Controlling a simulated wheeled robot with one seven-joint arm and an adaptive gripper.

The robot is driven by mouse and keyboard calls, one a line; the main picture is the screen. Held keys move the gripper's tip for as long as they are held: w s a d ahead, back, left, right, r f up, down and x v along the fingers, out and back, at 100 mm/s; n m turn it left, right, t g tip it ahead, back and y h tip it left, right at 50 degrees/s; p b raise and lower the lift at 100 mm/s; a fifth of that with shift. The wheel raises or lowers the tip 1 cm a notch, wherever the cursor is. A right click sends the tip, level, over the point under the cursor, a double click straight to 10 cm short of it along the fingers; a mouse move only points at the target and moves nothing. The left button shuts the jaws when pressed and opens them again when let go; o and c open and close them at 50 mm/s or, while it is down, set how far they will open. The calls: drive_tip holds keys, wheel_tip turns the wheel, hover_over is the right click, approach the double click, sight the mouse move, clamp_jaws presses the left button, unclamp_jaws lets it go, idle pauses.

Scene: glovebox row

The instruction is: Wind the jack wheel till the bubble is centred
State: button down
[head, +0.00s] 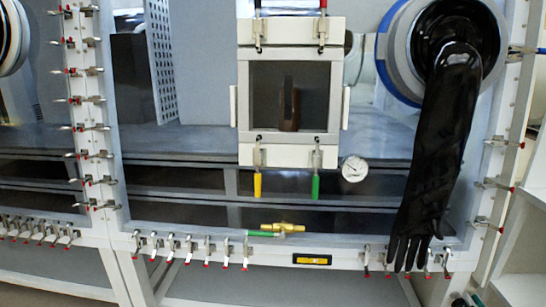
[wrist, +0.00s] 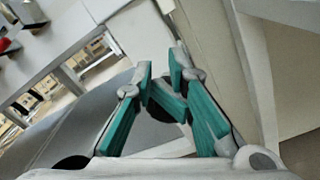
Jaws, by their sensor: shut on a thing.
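The spirit level (head: 312,259) is a small yellow bar with a dark face on the lower frame of the glovebox in the head view. Its bubble is too small to read. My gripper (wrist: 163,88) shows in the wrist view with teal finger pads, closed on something. A black rounded part, which looks like the jack wheel (wrist: 157,106), shows between and behind the fingers, mostly hidden by them.
A long black glove (head: 432,150) hangs over the right of the glovebox front. A small hatch (head: 290,148) with green and yellow handles is in the middle. Red-tipped clamps (head: 205,250) line the lower frame. White framework and a pale panel (wrist: 205,40) are close beside my gripper.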

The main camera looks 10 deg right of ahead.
drive_tip(key=shift+s+d+f, duration=0.15)
drive_tip(key=shift+d+f, duration=0.25)
drive_tip(key=shift+d, duration=0.3)
drive_tip(key=shift+s+d+f, duration=0.1)
drive_tip(key=shift+d, duration=0.1)
drive_tip(key=shift+d+f, duration=0.15)
drive_tip(key=shift+f, duration=0.1)
drive_tip(key=shift+d+f, duration=0.1)
drive_tip(key=shift+f, duration=0.15)
drive_tip(key=shift+s, duration=0.1)
drive_tip(key=v, duration=0.2)
drive_tip(key=p+v, duration=0.1)
drive_tip(key=v, duration=0.1)
drive_tip(key=p+v, duration=0.1)
drive_tip(key=v, duration=0.1)
drive_tip(key=shift+d+r, duration=0.3)
drive_tip(key=shift+r, duration=0.05)
idle(0.4)
